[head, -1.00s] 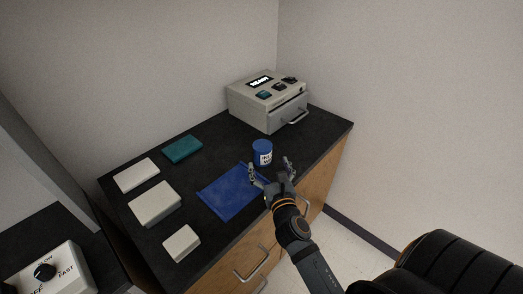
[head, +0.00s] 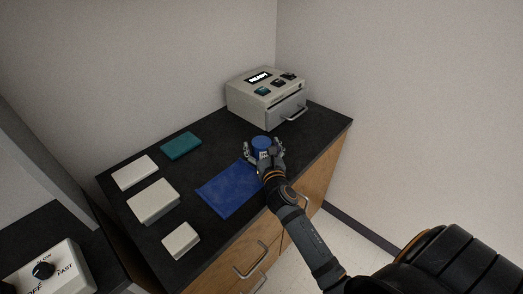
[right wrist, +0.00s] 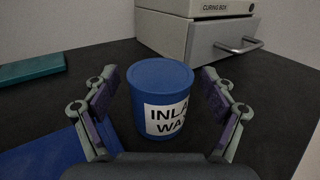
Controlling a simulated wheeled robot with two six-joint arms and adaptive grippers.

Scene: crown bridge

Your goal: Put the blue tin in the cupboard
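The blue tin (head: 261,142) stands upright on the dark counter (head: 221,153), beside the blue mat. It also shows in the right wrist view (right wrist: 162,92), with a blue lid and a white label of which "INLA" and "WA" can be read. My right gripper (head: 262,152) is open around the tin, with one finger on each side. In the right wrist view gaps show between the tin and both fingers of the gripper (right wrist: 162,100). My left gripper is not in view. Wooden cupboard fronts (head: 313,188) with metal handles sit under the counter.
A grey curing box (head: 262,98) with a READY display and a handled drawer stands behind the tin. A blue mat (head: 229,190), a teal block (head: 181,146) and several white blocks (head: 153,200) lie to the left. A black padded seat (head: 450,265) is at lower right.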

